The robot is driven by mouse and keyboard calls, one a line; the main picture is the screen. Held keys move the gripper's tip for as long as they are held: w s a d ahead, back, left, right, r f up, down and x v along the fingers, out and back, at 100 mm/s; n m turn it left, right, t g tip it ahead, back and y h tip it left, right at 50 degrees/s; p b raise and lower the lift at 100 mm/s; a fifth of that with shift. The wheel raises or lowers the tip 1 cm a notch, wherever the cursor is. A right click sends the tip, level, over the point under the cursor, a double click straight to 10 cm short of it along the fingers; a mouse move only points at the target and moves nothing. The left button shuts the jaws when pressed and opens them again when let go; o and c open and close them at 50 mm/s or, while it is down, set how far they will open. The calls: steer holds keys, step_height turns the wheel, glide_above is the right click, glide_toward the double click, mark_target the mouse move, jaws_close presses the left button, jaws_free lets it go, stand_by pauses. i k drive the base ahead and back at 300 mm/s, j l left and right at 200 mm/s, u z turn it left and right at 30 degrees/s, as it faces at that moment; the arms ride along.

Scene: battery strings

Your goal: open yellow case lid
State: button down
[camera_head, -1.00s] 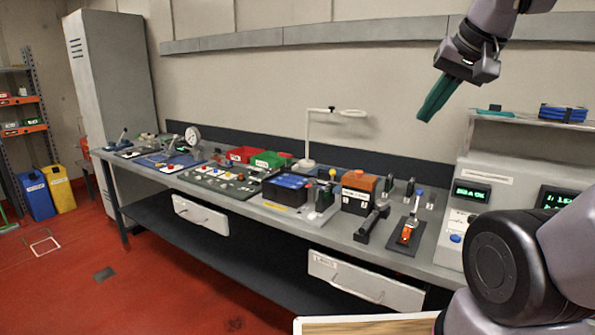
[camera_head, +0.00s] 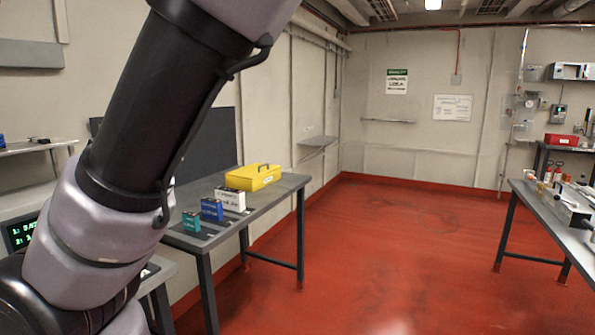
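The yellow case (camera_head: 252,178) lies on the far part of a grey table (camera_head: 284,190) against the left wall. It has a dark handle on top and its lid looks shut. My arm crosses the left of the view in front of the table's near end. My gripper is outside the view, so its fingers cannot be seen.
A white box (camera_head: 230,199), a blue box (camera_head: 212,210) and a teal box (camera_head: 191,222) stand in a row on the table, nearer than the case. Another bench (camera_head: 540,210) with equipment stands at right. The red floor (camera_head: 390,240) between is clear.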

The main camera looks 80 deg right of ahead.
mark_target(254, 170)
steer(key=l+z, duration=0.1)
steer(key=z, duration=2.3)
steer(key=i+l+u, duration=0.15)
steer(key=i+l, duration=0.3)
steer(key=i+l+u, duration=0.15)
steer(key=i+l, duration=0.4)
steer(key=i+l+u, duration=0.15)
steer(key=i+l, duration=0.4)
steer(key=i+l+u, duration=0.2)
steer(key=i+l, duration=0.3)
steer(key=l, duration=0.25)
